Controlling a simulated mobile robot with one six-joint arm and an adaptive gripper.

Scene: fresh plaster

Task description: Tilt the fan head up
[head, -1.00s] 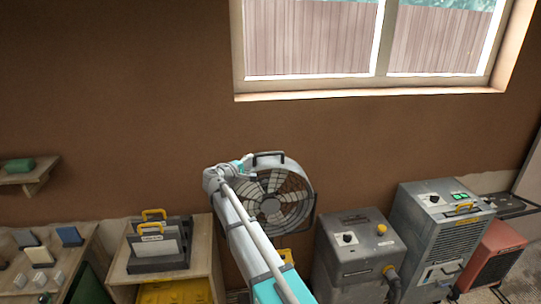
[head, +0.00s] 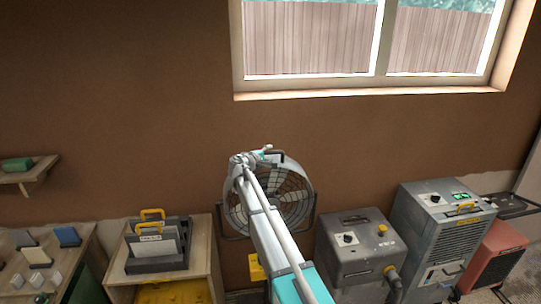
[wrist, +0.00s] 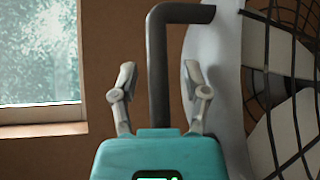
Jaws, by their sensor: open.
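The fan (head: 296,190) has a round pale housing with a dark wire grille and stands against the brown wall, partly hidden behind my arm. Its dark bar handle (head: 281,156) is at the top of the fan head. In the wrist view, the handle (wrist: 158,75) rises between my two spread fingers and bends right to the pale housing (wrist: 215,85). My gripper (wrist: 160,78) is open, with a finger on each side of the handle and visible gaps to both. The gripper (head: 264,151) is small beside the fan top in the head view.
A grey machine (head: 356,250) and a taller grey unit (head: 445,235) stand right of the fan, with a red heater (head: 498,255) beyond. A wooden shelf unit (head: 205,255) with a file rack (head: 160,262) stands left. The wall above the fan is clear below the window (head: 365,95).

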